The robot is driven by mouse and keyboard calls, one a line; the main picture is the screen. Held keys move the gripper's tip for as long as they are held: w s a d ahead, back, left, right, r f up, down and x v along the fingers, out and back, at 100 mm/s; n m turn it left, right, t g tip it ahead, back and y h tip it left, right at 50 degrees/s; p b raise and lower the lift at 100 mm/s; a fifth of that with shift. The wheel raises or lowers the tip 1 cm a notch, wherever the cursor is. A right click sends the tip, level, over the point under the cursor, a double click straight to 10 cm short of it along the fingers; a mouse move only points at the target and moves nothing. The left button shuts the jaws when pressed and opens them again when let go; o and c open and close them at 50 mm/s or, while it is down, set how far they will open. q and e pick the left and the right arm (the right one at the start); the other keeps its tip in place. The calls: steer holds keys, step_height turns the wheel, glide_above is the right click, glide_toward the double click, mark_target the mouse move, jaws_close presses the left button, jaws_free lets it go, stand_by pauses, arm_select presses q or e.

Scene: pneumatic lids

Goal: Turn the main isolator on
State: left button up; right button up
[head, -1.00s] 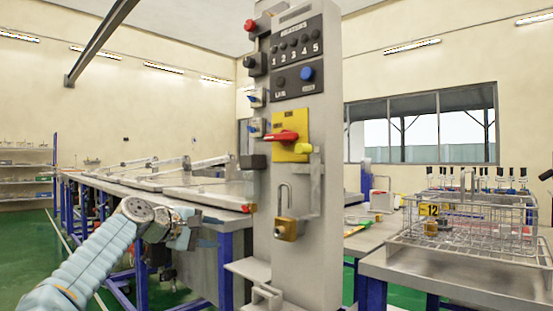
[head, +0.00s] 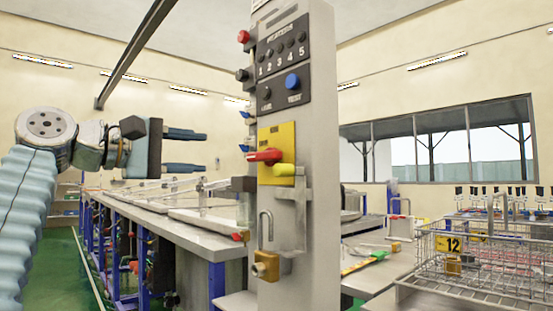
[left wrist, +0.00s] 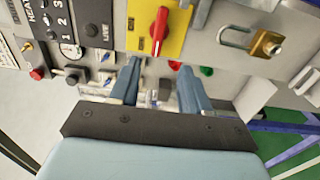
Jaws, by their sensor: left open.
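The main isolator is a red rotary handle (head: 265,156) on a yellow plate (head: 277,138) on the front of the grey control column. In the head view the handle lies roughly level. It also shows in the left wrist view, the red handle (left wrist: 159,28) on the yellow plate (left wrist: 143,42). A yellow piece (head: 284,170) sits at the plate's lower right. A brass padlock (head: 266,266) with its shackle up hangs lower on the column. My left gripper (head: 204,151) is open and empty, left of the column, with its fingers pointing right, apart from the handle. My right gripper is not in view.
Above the isolator are a black numbered panel (head: 283,47) and a blue button (head: 293,82). Small switches and a red button (head: 243,37) line the column's left side. A long bench (head: 200,235) stands behind; a wire basket (head: 480,250) is at right.

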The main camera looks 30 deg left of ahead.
mark_target(259, 157)
arm_select(q)
steer(key=p+x, duration=0.3)
steer(key=x, duration=1)
steer(key=shift+w+r+p, duration=0.15)
steer(key=shift+r+p, duration=0.05)
steer(key=shift+p, duration=0.2)
steer(key=shift+w+d+f, duration=0.1)
steer(key=shift+w+d, duration=0.15)
steer(key=shift+w, duration=0.2)
jaws_close()
